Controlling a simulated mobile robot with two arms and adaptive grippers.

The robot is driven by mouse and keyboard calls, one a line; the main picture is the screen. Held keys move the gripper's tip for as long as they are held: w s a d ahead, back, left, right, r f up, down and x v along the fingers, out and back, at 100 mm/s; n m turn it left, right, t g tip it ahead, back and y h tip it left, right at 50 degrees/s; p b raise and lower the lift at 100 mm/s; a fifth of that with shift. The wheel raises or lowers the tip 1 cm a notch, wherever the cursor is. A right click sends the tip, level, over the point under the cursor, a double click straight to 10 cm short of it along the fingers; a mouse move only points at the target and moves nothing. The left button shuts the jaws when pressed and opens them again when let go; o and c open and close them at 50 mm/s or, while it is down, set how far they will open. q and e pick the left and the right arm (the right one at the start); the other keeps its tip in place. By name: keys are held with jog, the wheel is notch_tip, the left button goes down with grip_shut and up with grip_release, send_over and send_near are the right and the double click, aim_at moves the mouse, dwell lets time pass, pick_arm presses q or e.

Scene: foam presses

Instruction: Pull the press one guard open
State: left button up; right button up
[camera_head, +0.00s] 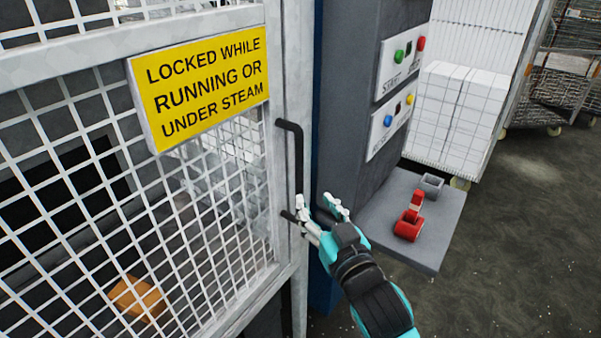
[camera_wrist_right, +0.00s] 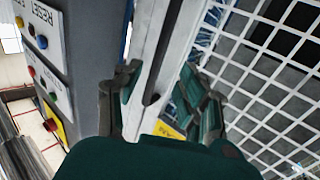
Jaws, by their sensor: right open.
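The press guard (camera_head: 205,205) is a white-framed mesh door at the left of the head view, and it looks closed against its post. Its black bar handle (camera_head: 297,150) stands upright along the frame's right edge. My right gripper (camera_head: 319,208) is open at the handle's lower end. In the right wrist view the handle (camera_wrist_right: 157,75) runs between the spread fingers of the gripper (camera_wrist_right: 163,90), with no clear grip on it. Whether a finger touches the handle I cannot tell. My left gripper is not in view.
A yellow sign (camera_head: 203,86) reads "LOCKED WHILE RUNNING OR UNDER STEAM". A grey control column (camera_head: 345,100) with buttons stands right of the guard. A grey shelf (camera_head: 432,240) below it holds a red object (camera_head: 409,223). An orange block (camera_head: 137,298) shows behind the mesh. Open floor lies at right.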

aim_at(301, 182)
jog(key=p+x, duration=0.1)
jog(key=x, duration=0.8)
jog(key=shift+w+a+p, duration=0.15)
jog(key=shift+w+p, duration=0.1)
jog(key=shift+p, duration=0.1)
jog(key=shift+c, duration=0.4)
grip_shut()
jog(key=shift+f, duration=0.15)
